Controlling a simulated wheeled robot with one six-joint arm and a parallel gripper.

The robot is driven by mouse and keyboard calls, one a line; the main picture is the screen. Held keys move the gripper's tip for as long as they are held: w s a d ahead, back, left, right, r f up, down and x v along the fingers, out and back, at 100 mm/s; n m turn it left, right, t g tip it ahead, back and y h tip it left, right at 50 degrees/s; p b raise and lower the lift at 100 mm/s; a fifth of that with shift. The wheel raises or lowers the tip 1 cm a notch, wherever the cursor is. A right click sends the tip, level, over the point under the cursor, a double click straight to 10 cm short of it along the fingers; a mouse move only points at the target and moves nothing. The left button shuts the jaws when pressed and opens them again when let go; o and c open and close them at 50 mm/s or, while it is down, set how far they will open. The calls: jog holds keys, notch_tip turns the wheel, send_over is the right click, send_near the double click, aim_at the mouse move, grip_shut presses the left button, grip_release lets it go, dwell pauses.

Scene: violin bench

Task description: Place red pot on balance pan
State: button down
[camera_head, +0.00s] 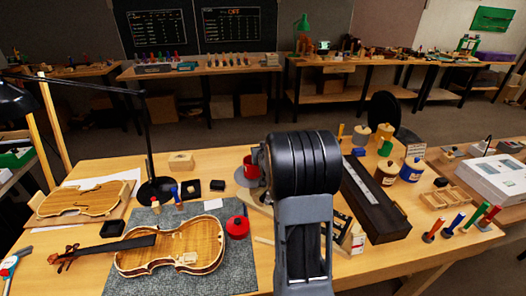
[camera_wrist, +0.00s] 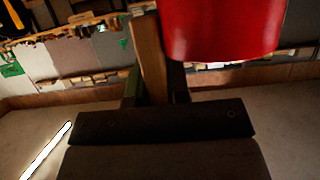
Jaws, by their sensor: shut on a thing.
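A red pot (camera_head: 251,168) shows just left of my arm in the head view, partly hidden by it. It appears right above or on a grey round pan (camera_head: 240,180); I cannot tell whether they touch. In the wrist view the red pot (camera_wrist: 222,30) is large at the top right. A wooden bar (camera_wrist: 150,62), seemingly its handle, lies between the fingers of my gripper (camera_wrist: 150,85). My gripper is shut on it. In the head view the fingers are hidden behind my arm.
A second red, lidded pot (camera_head: 237,226) stands on the grey mat (camera_head: 235,270) beside a violin (camera_head: 170,250). A black lamp (camera_head: 152,188) stands left. A long dark case (camera_head: 375,205) and several jars (camera_head: 411,170) are at right.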

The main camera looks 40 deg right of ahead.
jog(key=shift+f, duration=0.15)
jog(key=c, duration=1.1)
grip_release()
jog(key=b+v, duration=0.1)
jog(key=v, duration=1.1)
jog(key=s+a+f+n+g+y, duration=0.1)
jog(key=s+a+n+g+y, duration=0.1)
jog(key=s+a, duration=0.5)
jog(key=s+a+f+n+g+y, duration=0.1)
jog(key=s+a+n+g+y, duration=0.2)
jog(key=a, duration=1.2)
jog(key=s+g, duration=0.3)
jog(key=s, duration=0.2)
jog(key=shift+f+y, duration=0.2)
jog(key=shift+y, duration=0.2)
